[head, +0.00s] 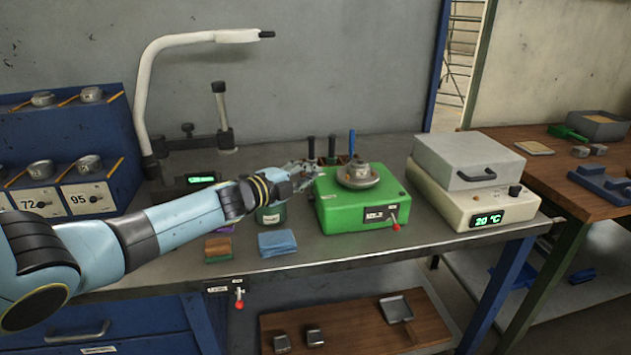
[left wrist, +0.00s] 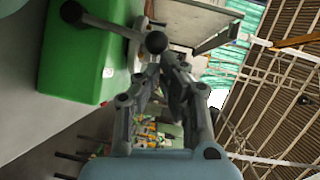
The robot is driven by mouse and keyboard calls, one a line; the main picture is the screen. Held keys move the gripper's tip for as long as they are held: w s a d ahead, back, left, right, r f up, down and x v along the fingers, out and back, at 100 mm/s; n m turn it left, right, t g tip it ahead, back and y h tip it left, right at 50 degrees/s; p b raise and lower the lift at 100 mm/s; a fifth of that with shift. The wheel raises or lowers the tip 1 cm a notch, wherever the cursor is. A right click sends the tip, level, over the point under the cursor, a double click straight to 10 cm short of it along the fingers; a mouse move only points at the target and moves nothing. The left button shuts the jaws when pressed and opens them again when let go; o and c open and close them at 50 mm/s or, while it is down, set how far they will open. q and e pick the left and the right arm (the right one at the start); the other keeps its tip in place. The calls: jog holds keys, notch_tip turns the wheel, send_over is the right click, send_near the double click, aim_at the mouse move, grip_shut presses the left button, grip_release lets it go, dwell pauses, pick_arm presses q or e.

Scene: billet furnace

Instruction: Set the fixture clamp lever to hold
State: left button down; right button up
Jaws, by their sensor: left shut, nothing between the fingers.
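A green box (head: 350,212) stands on the grey workbench, with a round metal dish holding a small part (head: 358,177) on top. A short lever with a red knob (head: 395,226) is on its front, beside a label. Another red-knobbed lever (head: 239,303) hangs below the bench's front edge, by a small label. I cannot tell which is the clamp lever, or read its setting. My left gripper (head: 306,170) is shut and empty at the box's back left corner. In the left wrist view its fingers (left wrist: 165,75) are near a dark ball knob (left wrist: 155,42), beside the green box (left wrist: 75,55).
Dark-handled tools and a blue handle (head: 352,143) stand behind the box. A beige heater reading 20 °C (head: 490,215) stands right. A blue cloth (head: 277,243) and a dark green jar (head: 271,216) lie under or beside my left arm. A white lamp (head: 150,90) arches behind.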

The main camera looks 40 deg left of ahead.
pick_arm(q)
jog(key=w+a+b, duration=0.2)
jog(key=w+a, duration=0.2)
jog(key=a, duration=0.1)
jog(key=shift+w+a+r, duration=0.15)
jog(key=shift+w+r, duration=0.1)
jog(key=shift+r, duration=0.15)
pick_arm(e)
jog(key=shift+w+a+f, duration=0.1)
jog(key=shift+a+f, duration=0.2)
jog(key=shift+f, duration=0.25)
jog(key=shift+w+a+f, duration=0.1)
jog(key=shift+a+f, duration=0.2)
jog(key=shift+f, duration=0.2)
jog(key=shift+d, duration=0.2)
